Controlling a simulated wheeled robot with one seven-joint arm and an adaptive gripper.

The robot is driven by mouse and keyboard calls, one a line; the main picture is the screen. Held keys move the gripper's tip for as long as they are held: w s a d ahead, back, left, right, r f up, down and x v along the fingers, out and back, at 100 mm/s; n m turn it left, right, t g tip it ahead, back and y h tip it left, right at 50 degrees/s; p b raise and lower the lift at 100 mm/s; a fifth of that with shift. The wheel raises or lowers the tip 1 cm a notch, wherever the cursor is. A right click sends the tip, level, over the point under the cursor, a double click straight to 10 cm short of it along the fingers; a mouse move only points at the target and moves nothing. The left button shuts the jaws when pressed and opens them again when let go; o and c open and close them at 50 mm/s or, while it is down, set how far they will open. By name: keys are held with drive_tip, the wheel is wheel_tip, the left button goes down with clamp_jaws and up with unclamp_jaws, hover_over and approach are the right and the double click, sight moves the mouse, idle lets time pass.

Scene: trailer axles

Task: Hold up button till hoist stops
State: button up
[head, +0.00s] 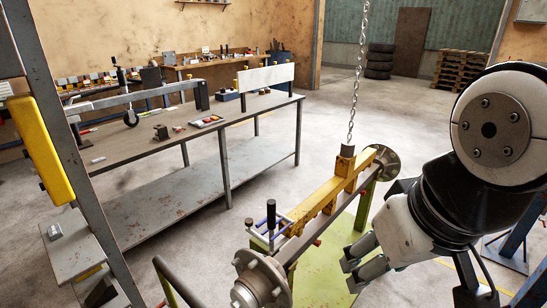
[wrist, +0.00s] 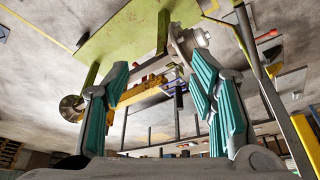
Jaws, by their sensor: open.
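A hoist chain (head: 355,75) hangs down to a yellow lifting beam (head: 325,203), which lies along a trailer axle with round hubs (head: 262,283) at its ends. The axle is over a green stand (head: 345,245); whether it rests there or hangs clear, I cannot tell. A long yellow housing (head: 42,148) is on a grey post at the left. I cannot make out an up button in either view. My gripper (head: 352,268) is at the lower right of the head view, right of the axle. In the wrist view its teal-padded fingers (wrist: 160,105) are apart with nothing gripped between them.
A long grey workbench (head: 180,130) with tools stands behind the axle at left. A grey shelf with a small box (head: 72,240) is at the left post. Tyres (head: 380,60) and pallets (head: 460,70) are far back. Open concrete floor lies between.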

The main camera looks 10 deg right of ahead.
clamp_jaws()
idle(1.1)
